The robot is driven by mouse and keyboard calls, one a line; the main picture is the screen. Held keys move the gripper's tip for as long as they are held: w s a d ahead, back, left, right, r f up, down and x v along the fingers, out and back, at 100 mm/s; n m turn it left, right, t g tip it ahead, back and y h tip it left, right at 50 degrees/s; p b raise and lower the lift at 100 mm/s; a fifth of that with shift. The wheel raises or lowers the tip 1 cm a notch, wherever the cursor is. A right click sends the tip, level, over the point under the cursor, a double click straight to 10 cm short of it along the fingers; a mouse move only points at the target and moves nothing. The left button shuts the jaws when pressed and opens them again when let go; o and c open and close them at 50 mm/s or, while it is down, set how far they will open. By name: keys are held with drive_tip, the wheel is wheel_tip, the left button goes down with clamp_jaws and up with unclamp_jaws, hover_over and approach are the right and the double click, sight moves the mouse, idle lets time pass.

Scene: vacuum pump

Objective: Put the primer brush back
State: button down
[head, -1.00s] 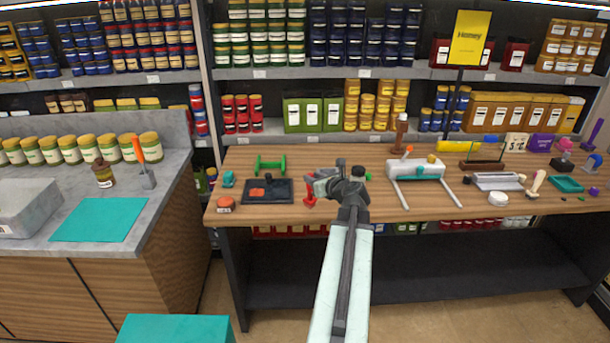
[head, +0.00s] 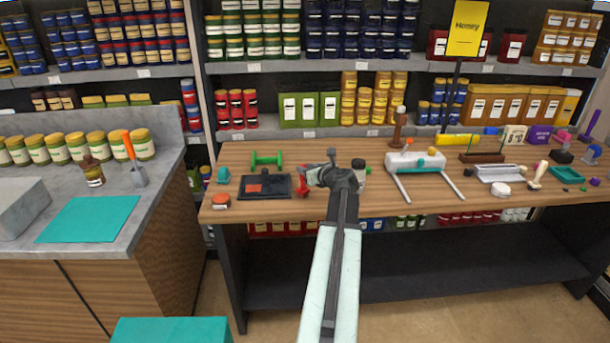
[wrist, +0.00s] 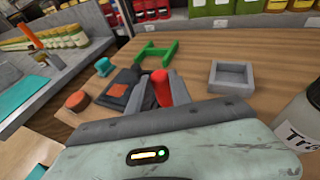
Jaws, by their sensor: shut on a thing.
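My gripper (head: 309,181) is over the left half of the wooden table, shut on a red-handled thing (head: 301,189), which I take to be the primer brush. In the wrist view the red handle (wrist: 161,88) stands between the grey fingers; its lower end is hidden. A dark tray (head: 264,194) with an orange-red patch lies just left of the gripper. A green rack (head: 267,159) stands behind the tray; it also shows in the wrist view (wrist: 155,52). Which of these is the brush's place, I cannot tell.
A grey square open box (wrist: 231,77) lies right of the gripper in the wrist view. A labelled bottle (wrist: 302,125) stands close on the right. An orange-red round thing (head: 220,201) and a teal thing (head: 223,175) lie left. A white machine (head: 415,161) stands farther right.

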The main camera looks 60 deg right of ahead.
drive_tip(key=shift+f, duration=0.15)
drive_tip(key=c, duration=1.2)
unclamp_jaws()
drive_tip(key=shift+w, duration=0.1)
drive_tip(key=shift+o, duration=0.2)
drive_tip(key=p+v, duration=0.4)
drive_tip(key=v, duration=0.8)
drive_tip(key=shift+r, duration=0.25)
